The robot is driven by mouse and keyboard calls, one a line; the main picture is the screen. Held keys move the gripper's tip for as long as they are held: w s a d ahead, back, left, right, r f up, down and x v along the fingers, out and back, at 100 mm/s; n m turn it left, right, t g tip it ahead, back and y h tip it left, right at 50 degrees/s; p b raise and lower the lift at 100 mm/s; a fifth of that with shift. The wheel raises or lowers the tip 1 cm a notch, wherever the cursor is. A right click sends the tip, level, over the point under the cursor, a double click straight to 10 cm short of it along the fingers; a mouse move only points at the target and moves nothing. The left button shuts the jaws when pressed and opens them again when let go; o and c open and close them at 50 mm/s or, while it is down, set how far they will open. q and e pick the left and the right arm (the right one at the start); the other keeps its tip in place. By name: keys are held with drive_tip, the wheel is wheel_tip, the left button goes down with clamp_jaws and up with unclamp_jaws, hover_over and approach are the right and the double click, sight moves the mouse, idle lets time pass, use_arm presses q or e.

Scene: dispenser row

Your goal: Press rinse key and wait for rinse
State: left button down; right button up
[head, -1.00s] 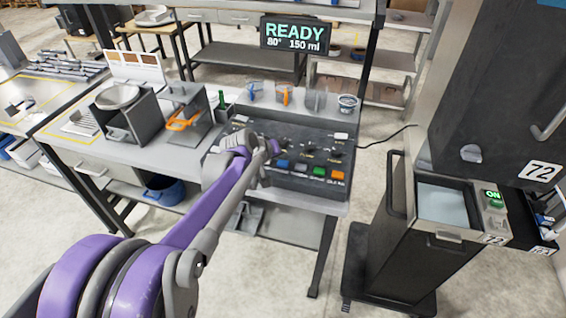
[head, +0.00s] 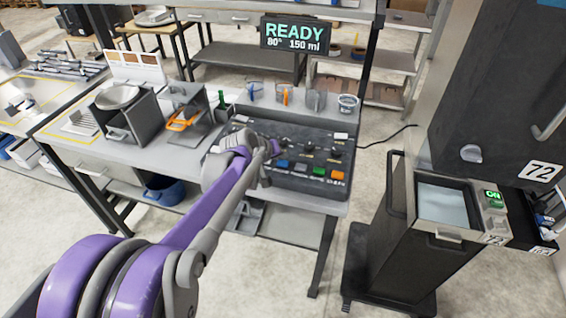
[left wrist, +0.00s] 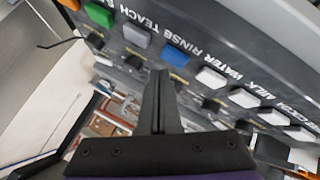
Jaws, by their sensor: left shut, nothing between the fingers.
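The dark control panel (head: 320,150) stands on the bench with a row of coloured keys along its front. The blue key (head: 282,164) sits beside a grey key (head: 300,168). In the left wrist view the blue key (left wrist: 175,55) lies by the RINSE label (left wrist: 181,41). My left gripper (head: 272,151) is shut and empty over the panel's front left. In the left wrist view its fingertips (left wrist: 160,75) show close to the blue key; I cannot tell whether they touch it. The display (head: 295,34) reads READY, 80°, 150 ml. My right gripper is not in view.
Green (head: 319,172) and orange (head: 337,175) keys sit to the right of the grey one. White keys (left wrist: 210,77) continue beyond the blue key in the left wrist view. Cups and tools stand behind the panel. A black bin cart (head: 410,240) is at the right.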

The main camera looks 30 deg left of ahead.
sight(282, 165)
use_arm(q)
drive_tip(key=shift+f, duration=0.45)
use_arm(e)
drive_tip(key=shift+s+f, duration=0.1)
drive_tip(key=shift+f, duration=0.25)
use_arm(q)
drive_tip(key=shift+f+b, duration=0.45)
drive_tip(key=shift+b, duration=0.05)
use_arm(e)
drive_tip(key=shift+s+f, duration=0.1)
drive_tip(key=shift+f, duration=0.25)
use_arm(q)
drive_tip(key=shift+r, duration=0.1)
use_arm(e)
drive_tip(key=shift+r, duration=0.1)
use_arm(q)
drive_tip(key=shift+r+p, duration=0.55)
drive_tip(key=shift+r, duration=0.25)
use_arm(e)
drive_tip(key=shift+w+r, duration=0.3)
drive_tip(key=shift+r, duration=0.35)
